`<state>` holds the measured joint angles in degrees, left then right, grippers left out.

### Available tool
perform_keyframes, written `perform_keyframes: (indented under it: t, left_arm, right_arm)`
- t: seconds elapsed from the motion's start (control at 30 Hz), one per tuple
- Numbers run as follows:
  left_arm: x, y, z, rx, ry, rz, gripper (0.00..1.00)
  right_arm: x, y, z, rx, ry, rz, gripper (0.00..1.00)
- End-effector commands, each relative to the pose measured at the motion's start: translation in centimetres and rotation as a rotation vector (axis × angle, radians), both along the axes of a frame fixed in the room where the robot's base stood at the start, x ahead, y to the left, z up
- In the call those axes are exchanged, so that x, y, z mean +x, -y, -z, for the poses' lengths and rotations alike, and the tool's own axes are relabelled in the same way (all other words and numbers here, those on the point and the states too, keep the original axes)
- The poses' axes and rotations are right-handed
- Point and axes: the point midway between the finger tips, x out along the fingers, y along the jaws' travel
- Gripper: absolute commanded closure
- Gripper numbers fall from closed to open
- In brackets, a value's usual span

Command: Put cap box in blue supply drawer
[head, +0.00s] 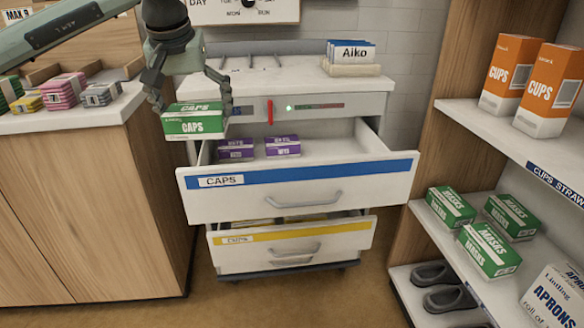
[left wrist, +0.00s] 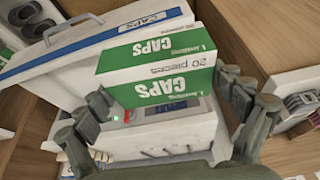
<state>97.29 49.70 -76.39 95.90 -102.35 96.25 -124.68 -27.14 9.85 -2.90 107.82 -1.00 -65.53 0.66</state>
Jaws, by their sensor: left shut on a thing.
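The cap box (head: 194,124), green and white with the word CAPS, is held between the fingers of my left gripper (head: 191,104). It hangs above the left side of the open blue supply drawer, near the cabinet's left edge. In the left wrist view the cap box (left wrist: 157,98) sits between the fingers of the left gripper (left wrist: 168,103). The blue supply drawer (head: 300,189) has a blue stripe and a CAPS label, and is pulled out. Its front also shows in the left wrist view (left wrist: 110,37). My right gripper is not in view.
Two purple boxes (head: 282,146) lie in the drawer's back left; its right side looks clear. A yellow-striped drawer (head: 290,243) is below, slightly open. A wooden counter (head: 90,115) with small boxes stands left. A shelf (head: 478,150) with cups and masks boxes stands right.

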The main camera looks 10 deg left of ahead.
Motion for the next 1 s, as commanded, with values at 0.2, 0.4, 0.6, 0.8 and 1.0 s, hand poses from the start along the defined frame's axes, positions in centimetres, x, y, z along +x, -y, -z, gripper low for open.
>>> perform_keyframes:
  t: [0.2, 0.4, 0.6, 0.8, 1.0]
  left_arm:
    - [-6.7, 3.6, 9.4, 0.0, -0.009, 0.098, 0.36]
    - [-10.5, 6.0, 15.0, 0.0, -0.005, 0.154, 0.36]
    - [-13.6, 7.8, 19.5, 0.0, -0.005, 0.2, 0.36]
    - [-13.9, 8.3, 20.0, -0.001, 0.0, 0.211, 0.36]
    - [-13.9, 8.1, 20.0, -0.002, -0.001, 0.204, 0.36]
  right_arm:
    - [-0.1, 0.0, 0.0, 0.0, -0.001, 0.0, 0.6]
    - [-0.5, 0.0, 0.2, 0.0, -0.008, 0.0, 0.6]
    - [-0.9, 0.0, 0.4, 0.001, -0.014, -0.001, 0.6]
    - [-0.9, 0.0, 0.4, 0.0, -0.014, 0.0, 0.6]
    - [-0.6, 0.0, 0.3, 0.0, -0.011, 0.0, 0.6]
